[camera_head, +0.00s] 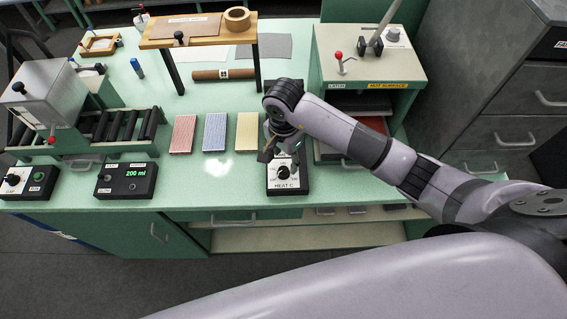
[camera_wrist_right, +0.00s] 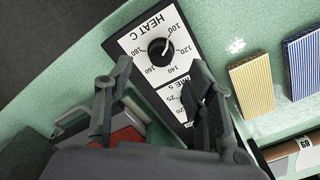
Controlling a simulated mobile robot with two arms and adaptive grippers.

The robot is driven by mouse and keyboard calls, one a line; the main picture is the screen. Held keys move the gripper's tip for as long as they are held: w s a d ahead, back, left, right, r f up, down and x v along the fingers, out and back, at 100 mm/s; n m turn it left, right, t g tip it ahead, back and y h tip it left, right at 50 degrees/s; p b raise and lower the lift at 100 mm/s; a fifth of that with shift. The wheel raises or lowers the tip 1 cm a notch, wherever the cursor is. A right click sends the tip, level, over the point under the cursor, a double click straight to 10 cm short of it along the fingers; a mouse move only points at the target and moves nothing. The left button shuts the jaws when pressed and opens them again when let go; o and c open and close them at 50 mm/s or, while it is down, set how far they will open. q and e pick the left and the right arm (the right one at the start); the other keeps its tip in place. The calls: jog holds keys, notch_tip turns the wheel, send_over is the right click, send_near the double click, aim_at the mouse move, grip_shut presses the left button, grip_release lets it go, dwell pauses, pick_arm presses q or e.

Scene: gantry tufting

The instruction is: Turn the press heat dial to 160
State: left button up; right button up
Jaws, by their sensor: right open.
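The press control box (camera_head: 289,187) is a black box with a white face marked HEAT C near the front edge of the green bench. In the right wrist view its heat dial (camera_wrist_right: 160,51) is a round black knob ringed by numbers from 100 to 180. Its white mark appears to point toward 100. A second dial face (camera_wrist_right: 168,94), marked in seconds, is partly hidden by a finger. My right gripper (camera_head: 283,150) is over the box's rear part; in the wrist view its fingers (camera_wrist_right: 160,95) are apart, empty and clear of the heat knob. My left gripper is out of view.
The heat press (camera_head: 370,68) with a HOT SURFACE label stands right of the box. Red, blue and yellow striped pads (camera_head: 215,132) lie to the left. A wooden stand (camera_head: 198,40) is behind.

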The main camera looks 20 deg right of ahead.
aim_at(283, 170)
jog(key=shift+f+p, duration=0.55)
jog(key=shift+f, duration=2.15)
jog(key=shift+c, duration=0.5)
jog(key=c, duration=1.1)
